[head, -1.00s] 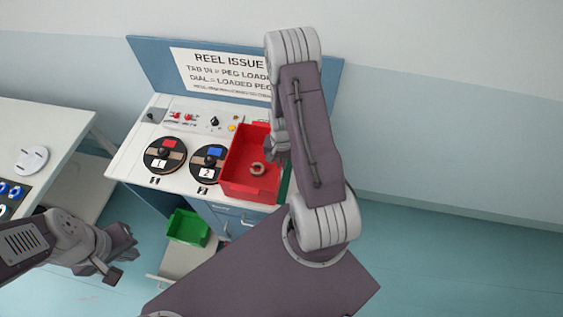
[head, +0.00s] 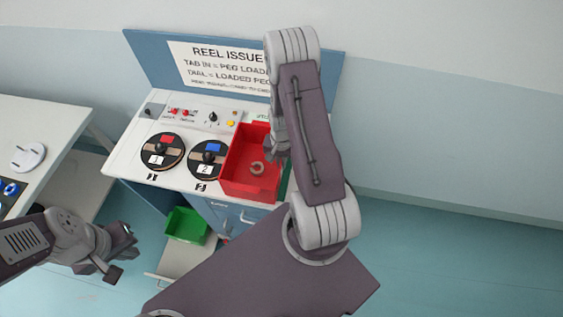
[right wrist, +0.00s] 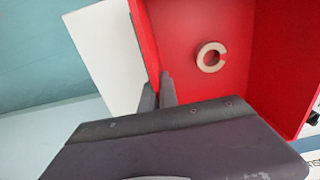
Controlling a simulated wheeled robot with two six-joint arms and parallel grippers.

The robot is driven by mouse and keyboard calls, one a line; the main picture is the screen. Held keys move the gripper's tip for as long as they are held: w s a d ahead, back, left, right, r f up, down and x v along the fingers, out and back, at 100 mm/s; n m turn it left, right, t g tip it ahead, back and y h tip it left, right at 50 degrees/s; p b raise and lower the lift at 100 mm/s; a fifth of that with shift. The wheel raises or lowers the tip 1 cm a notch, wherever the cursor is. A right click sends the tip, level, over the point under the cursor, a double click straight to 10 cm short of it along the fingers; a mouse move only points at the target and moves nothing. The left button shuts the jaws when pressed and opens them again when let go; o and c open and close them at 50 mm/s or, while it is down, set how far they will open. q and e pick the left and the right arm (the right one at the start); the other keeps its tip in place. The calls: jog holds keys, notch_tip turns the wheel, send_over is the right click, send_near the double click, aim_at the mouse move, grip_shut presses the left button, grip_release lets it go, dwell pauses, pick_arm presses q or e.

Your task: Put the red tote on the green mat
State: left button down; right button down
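The red tote (head: 235,181) is an open box at the right end of the white counter in the head view, with a small pale C-shaped ring (head: 257,168) inside. It fills much of the right wrist view (right wrist: 285,60). A thin strip of the green mat (head: 284,186) shows at the tote's right side; the rest is hidden by the tote and my arm. My right gripper (right wrist: 157,92) has its fingers close together on either side of the tote's wall. My left gripper (head: 122,252) is open and empty, away from the counter at lower left.
Two reels, 1 (head: 162,154) and 2 (head: 207,158), sit left of the tote. A control panel (head: 190,116) and a sign board (head: 225,70) stand behind. A green bin (head: 187,225) is below the counter. A white table (head: 40,130) is at left.

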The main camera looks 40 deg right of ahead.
jog(key=shift+f, duration=0.15)
jog(key=c, duration=1.6)
grip_release()
jog(key=shift+o, duration=0.2)
notch_tip(320, 180, up, 8)
jog(key=shift+r+b, duration=0.1)
jog(key=shift+b, duration=0.75)
jog(key=shift+r, duration=0.45)
